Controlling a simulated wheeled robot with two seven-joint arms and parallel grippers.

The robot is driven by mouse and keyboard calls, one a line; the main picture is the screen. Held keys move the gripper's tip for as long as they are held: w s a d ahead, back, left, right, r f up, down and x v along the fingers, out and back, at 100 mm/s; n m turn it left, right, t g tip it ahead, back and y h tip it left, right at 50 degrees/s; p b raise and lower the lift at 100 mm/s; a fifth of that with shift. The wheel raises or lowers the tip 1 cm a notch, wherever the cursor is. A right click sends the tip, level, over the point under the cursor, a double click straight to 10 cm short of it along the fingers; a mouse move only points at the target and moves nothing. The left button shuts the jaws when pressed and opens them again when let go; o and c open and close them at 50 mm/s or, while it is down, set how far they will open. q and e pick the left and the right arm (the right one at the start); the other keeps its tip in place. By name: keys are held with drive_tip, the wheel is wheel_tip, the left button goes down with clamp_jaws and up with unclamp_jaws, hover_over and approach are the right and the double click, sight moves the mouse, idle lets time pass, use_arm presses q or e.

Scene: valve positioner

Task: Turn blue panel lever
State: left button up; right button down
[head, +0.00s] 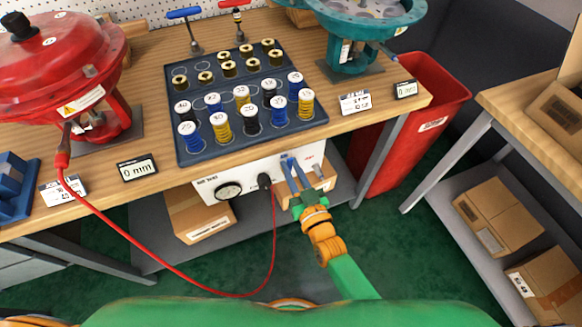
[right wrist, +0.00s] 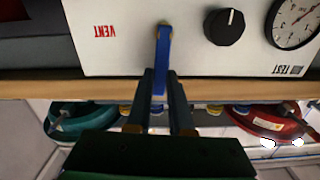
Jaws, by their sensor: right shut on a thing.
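The white panel (head: 207,187) is fixed under the front edge of the wooden bench. In the right wrist view the panel (right wrist: 110,50) appears upside down, with a blue lever (right wrist: 162,50) between the red VENT label and a black knob. The blue lever (head: 284,157) is mostly hidden by my gripper in the head view. My right gripper (head: 296,176) is at the panel's right part. In the right wrist view its two fingers (right wrist: 160,88) are closed around the free end of the lever. My left gripper is not in view.
A tray of spools (head: 250,147) lies on the bench above, between a red valve unit (head: 70,60) and a teal one (head: 365,25). A red bin (head: 425,110) stands at right.

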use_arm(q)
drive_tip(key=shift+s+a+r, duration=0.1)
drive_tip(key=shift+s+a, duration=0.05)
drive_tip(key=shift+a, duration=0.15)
use_arm(e)
drive_tip(key=shift+s+a+n, duration=0.1)
drive_tip(key=shift+a+n, duration=0.1)
drive_tip(key=shift+n, duration=0.3)
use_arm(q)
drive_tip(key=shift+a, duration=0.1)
use_arm(e)
drive_tip(key=c, duration=0.8)
unclamp_jaws()
use_arm(q)
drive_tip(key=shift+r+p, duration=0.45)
drive_tip(key=shift+p, duration=0.05)
use_arm(e)
drive_tip(key=v, duration=0.7)
drive_tip(key=shift+a, duration=0.1)
